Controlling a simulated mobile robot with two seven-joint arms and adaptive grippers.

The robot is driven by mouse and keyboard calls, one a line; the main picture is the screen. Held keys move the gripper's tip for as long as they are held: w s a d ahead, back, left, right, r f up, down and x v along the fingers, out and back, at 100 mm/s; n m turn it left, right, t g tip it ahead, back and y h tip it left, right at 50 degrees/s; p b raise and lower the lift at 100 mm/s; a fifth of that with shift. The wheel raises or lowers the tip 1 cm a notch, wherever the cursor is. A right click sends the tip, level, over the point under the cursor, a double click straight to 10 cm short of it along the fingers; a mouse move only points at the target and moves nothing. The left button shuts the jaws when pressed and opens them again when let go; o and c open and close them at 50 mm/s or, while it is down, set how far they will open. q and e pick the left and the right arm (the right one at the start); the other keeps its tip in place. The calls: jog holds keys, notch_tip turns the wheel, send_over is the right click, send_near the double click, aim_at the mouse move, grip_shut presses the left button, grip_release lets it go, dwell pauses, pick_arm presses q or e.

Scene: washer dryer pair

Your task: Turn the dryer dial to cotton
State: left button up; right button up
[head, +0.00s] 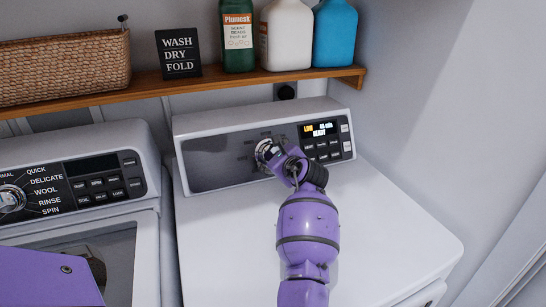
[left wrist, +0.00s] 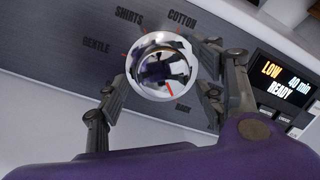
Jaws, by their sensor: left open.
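The dryer dial (head: 264,150) is a shiny chrome knob on the dryer's grey control panel (head: 215,165). In the left wrist view the dial (left wrist: 160,68) has a red mark at its lower right, toward a label (left wrist: 183,107) too blurred to read surely. The cotton label (left wrist: 182,20) is above right of the dial, with shirts and gentle to its left. My left gripper (head: 279,158) is at the dial. Its open fingers (left wrist: 162,76) stand on both sides of the knob; contact cannot be told. My right gripper is not in view.
The dryer display (head: 320,129) reads low, 40 min and ready, just right of the dial, with buttons below. The washer with its own dial (head: 10,198) stands left. A wooden shelf (head: 190,83) with basket, sign and bottles hangs above. The dryer top is clear.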

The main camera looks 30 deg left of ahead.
pick_arm(q)
jog(key=c, duration=1.1)
